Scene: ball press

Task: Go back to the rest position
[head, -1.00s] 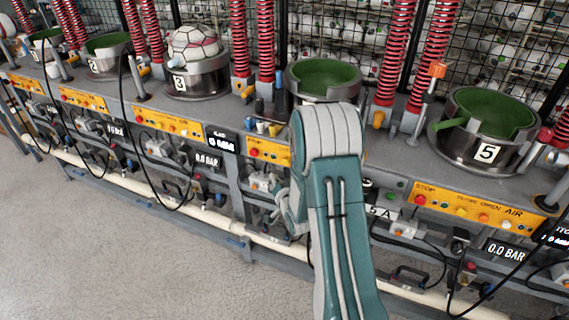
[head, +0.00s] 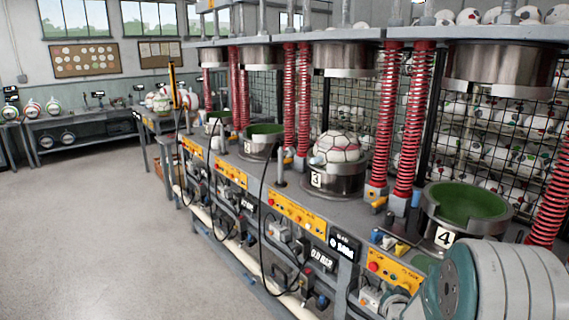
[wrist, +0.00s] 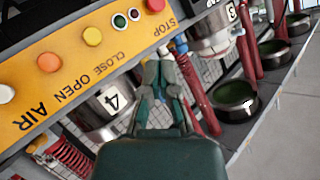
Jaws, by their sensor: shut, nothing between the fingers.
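My gripper (wrist: 163,78) shows in the wrist view with its fingers together and nothing between them. It is in front of the press row, which appears upside down there. A yellow button panel (wrist: 75,62) fills the upper left of that view, near the gripper. In the head view my arm is at the bottom right corner, in front of press 4 (head: 441,236), and my gripper is hidden or out of frame. Press 4 has an empty green-lined cup.
A white ball (head: 338,147) sits in the cup of press 3 (head: 330,182). Red springs (head: 386,115) stand between the presses. Black cables hang in front of the bench. The floor (head: 110,230) at the left is clear up to a far workbench (head: 85,140).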

